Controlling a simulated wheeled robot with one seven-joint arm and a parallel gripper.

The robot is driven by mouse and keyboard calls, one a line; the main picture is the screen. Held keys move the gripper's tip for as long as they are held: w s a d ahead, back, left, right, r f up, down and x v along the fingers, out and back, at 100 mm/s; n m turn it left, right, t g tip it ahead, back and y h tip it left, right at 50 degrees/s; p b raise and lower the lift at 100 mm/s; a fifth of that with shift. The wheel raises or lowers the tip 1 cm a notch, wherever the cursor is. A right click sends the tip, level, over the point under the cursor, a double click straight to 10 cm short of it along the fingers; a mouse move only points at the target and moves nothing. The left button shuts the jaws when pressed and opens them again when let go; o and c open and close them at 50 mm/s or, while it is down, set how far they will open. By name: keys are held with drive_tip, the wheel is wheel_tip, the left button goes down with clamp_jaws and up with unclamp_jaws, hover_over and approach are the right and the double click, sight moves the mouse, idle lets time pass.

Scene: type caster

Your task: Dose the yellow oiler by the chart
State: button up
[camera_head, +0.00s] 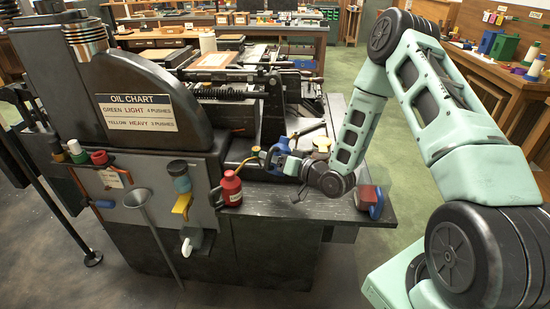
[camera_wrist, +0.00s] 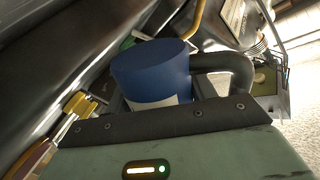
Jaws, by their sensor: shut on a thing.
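The oil chart (camera_head: 138,112) on the machine has a green LIGHT row above a row reading "YELLOW HEAVY 3 PUSHES". My gripper (camera_head: 283,157) is shut on a blue can above the machine's right-hand ledge. The blue can (camera_wrist: 155,72) has a white label and a dark handle in the wrist view; a thin yellow spout (camera_wrist: 196,18) shows behind it. A red can (camera_head: 231,189) stands on the ledge, left of my gripper. A yellow part (camera_head: 182,204) sits below a dark blue cup on the machine's front. I cannot tell which part is the yellow oiler. The fingertips are mostly hidden.
Green (camera_head: 77,151) and red (camera_head: 100,158) caps stand on the machine's left ledge. A red and blue object (camera_head: 368,198) sits at the ledge's right end. Workbenches line the back and right; green floor (camera_head: 415,200) lies open between.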

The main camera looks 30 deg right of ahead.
idle(0.3)
drive_tip(key=shift+r+p, duration=0.75)
drive_tip(key=shift+r, duration=0.3)
drive_tip(key=shift+f+b, duration=1.05)
drive_tip(key=shift+f, duration=0.05)
idle(0.5)
drive_tip(key=shift+r+p, duration=0.7)
drive_tip(key=shift+r, duration=0.4)
drive_tip(key=shift+f, duration=0.2)
drive_tip(key=shift+f+b, duration=0.2)
drive_tip(key=shift+b, duration=0.2)
drive_tip(key=shift+f+b, duration=0.7)
drive_tip(key=shift+f, duration=0.1)
drive_tip(key=shift+r, duration=0.2)
drive_tip(key=shift+r+p, duration=0.8)
drive_tip(key=shift+r, duration=0.2)
